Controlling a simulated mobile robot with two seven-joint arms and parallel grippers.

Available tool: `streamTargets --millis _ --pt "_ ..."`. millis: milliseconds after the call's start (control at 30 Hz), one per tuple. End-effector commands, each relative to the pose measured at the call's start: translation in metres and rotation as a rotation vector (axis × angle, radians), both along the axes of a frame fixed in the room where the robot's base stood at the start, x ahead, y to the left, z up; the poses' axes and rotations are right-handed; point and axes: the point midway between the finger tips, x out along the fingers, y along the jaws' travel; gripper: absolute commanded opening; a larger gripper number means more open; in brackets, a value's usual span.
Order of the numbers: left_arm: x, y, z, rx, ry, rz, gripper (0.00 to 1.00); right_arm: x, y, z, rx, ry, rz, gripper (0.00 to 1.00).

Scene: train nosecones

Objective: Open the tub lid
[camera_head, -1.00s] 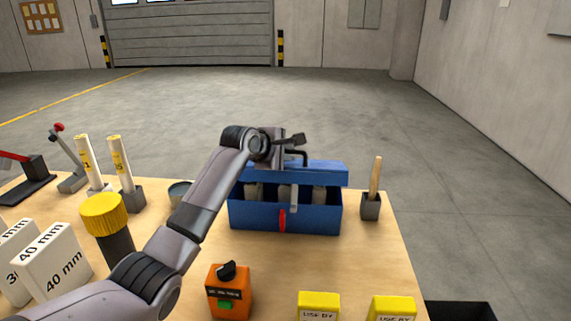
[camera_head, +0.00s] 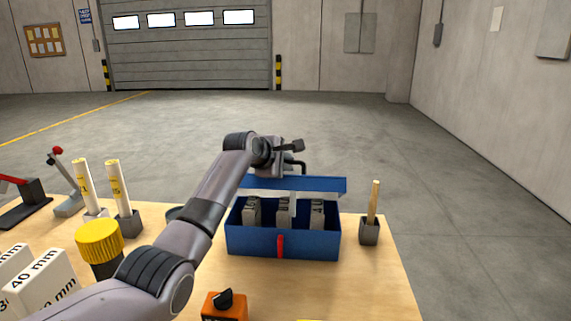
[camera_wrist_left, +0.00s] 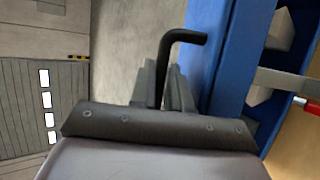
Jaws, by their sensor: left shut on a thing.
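The blue tub (camera_head: 262,244) stands on the table with a red latch (camera_head: 280,246) on its front. Its blue lid (camera_head: 325,185) is raised above the opening, and several grey numbered blocks (camera_head: 318,214) show inside. A pale upright strip hangs from the lid over the middle of the tub. My left gripper (camera_head: 287,160) is behind the lid, shut on the lid's black bent handle (camera_wrist_left: 184,38). The handle sits between the fingers in the left wrist view, beside the blue lid (camera_wrist_left: 232,50). My right gripper is not in view.
A grey holder with a wooden-handled tool (camera_head: 370,230) stands right of the tub. An orange box with a black knob (camera_head: 224,306) is in front. A yellow-capped cylinder (camera_head: 99,241), white tubes (camera_head: 119,185) and white 40 mm blocks (camera_head: 45,282) are at left.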

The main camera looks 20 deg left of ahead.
Motion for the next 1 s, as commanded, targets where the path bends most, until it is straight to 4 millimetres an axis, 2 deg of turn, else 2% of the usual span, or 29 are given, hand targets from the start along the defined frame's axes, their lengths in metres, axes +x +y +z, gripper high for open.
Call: streamTargets --millis 67,100,567,1000 --pt "0.000 0.001 0.001 0.001 -0.003 0.001 0.00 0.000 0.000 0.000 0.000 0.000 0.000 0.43" --pt "0.000 0.001 0.001 0.001 -0.002 0.001 0.23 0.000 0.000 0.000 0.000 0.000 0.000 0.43" --pt "-0.006 0.002 0.004 0.002 -0.003 0.000 0.23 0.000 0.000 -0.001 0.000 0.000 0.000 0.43" --pt "-0.042 0.008 0.025 0.001 -0.005 0.001 0.23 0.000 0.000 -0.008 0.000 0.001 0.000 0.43"
